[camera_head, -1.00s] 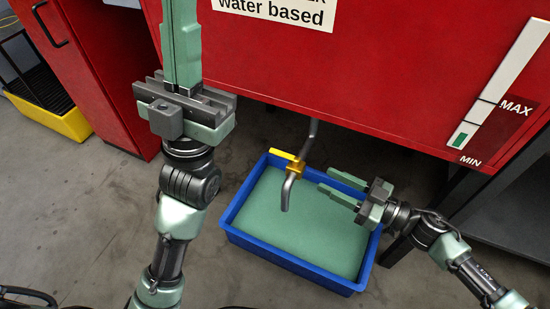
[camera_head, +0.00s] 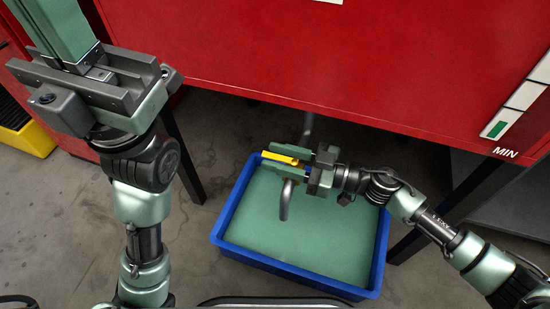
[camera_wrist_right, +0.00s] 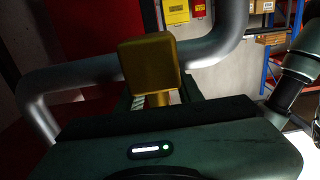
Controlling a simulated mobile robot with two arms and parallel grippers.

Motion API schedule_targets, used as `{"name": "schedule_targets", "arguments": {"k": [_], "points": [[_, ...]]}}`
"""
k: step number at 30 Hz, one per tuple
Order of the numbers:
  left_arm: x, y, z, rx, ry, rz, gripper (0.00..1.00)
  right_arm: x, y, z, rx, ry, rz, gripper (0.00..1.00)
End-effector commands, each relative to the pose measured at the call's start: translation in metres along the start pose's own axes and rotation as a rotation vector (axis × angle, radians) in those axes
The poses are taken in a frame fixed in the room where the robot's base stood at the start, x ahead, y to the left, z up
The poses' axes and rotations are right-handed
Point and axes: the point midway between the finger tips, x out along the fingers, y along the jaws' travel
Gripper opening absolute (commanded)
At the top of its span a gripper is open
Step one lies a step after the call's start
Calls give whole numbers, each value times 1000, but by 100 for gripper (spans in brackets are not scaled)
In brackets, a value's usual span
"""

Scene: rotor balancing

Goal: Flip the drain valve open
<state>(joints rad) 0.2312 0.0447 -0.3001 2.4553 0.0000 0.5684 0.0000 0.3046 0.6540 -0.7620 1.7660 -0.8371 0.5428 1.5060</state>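The drain valve's yellow handle (camera_head: 284,159) points left on the grey drain pipe (camera_head: 285,205), under the red tank and over the blue tray. My right gripper (camera_head: 283,161) comes in from the right, open, with its fingers on either side of the handle. I cannot tell whether they touch it. In the right wrist view a yellow valve part (camera_wrist_right: 150,65) stands just ahead of the gripper and hides part of the pipe (camera_wrist_right: 75,75). My left gripper (camera_head: 62,30) is at the upper left, away from the valve, with its fingers together and empty; their tips are cut off.
The blue tray (camera_head: 290,265) with a green surface inside lies on the floor under the spout. The red tank (camera_head: 300,60) overhangs the pipe, with a level gauge (camera_head: 515,110) at right. A dark table leg (camera_head: 182,150) and a yellow bin (camera_head: 30,138) are at left.

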Motion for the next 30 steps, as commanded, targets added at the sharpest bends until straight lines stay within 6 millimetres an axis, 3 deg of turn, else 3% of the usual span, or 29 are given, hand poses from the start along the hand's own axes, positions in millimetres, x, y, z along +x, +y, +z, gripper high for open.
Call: {"name": "schedule_targets", "arguments": {"k": [10,11,15,30], "points": [[2,0,-1,1,7,3,0,7,0,0,0,0,1,36],[2,0,-1,1,7,3,0,7,0,0,0,0,1,34],[2,1,-1,1,6,3,0,7,0,0,0,0,1,0],[1,1,-1,0,6,3,0,7,0,0,0,-1,1,0]]}}
